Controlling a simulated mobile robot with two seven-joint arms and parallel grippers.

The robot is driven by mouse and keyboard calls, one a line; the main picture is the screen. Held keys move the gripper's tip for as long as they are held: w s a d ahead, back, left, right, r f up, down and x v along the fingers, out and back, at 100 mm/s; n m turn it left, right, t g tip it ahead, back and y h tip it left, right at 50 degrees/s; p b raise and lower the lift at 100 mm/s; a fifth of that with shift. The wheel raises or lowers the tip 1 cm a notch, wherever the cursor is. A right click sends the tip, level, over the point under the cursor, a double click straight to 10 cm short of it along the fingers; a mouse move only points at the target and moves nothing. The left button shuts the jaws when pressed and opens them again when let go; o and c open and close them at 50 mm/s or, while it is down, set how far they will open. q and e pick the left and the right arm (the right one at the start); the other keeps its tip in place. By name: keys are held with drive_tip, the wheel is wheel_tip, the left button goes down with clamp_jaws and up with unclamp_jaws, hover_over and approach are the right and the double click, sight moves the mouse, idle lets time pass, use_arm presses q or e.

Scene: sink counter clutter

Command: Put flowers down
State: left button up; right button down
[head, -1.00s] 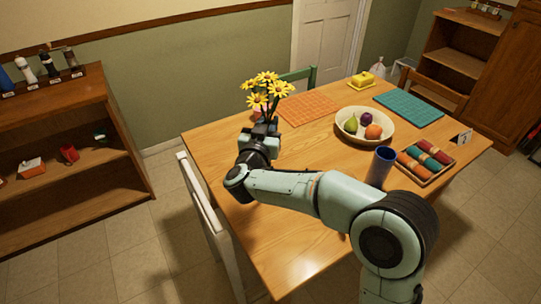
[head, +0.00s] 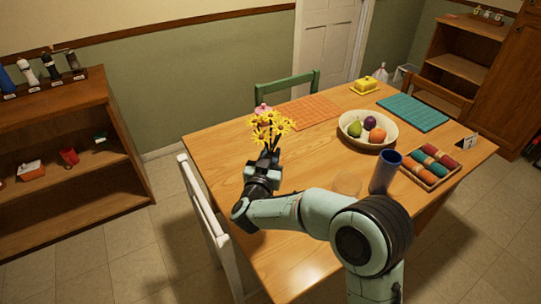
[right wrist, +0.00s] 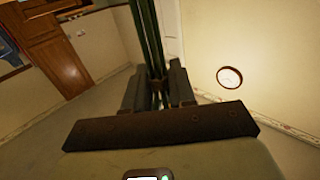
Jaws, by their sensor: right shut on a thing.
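The yellow flowers (head: 270,124) are a bunch with several blooms and thin green stems. My right gripper (head: 267,160) is shut on their stems and holds them upright over the left part of the wooden table. In the right wrist view the green stems (right wrist: 147,40) run up between the two fingers of the gripper (right wrist: 158,88). A blue cup-like vase (head: 385,172) stands upright on the table at the right, apart from the flowers. My left gripper is not in view.
A fruit bowl (head: 352,138), a tray of rolled cloths (head: 431,184), an orange mat (head: 308,112), a teal mat (head: 413,112) and a yellow butter dish (head: 365,86) are on the table (head: 215,155). A pink object (head: 263,108) is behind the flowers. The table's front middle is clear.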

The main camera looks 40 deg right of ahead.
drive_tip(key=shift+f, duration=0.15)
drive_tip(key=c, duration=0.9)
unclamp_jaws()
drive_tip(key=shift+c, duration=0.2)
drive_tip(key=shift+r, duration=0.2)
drive_tip(key=v, duration=1.2)
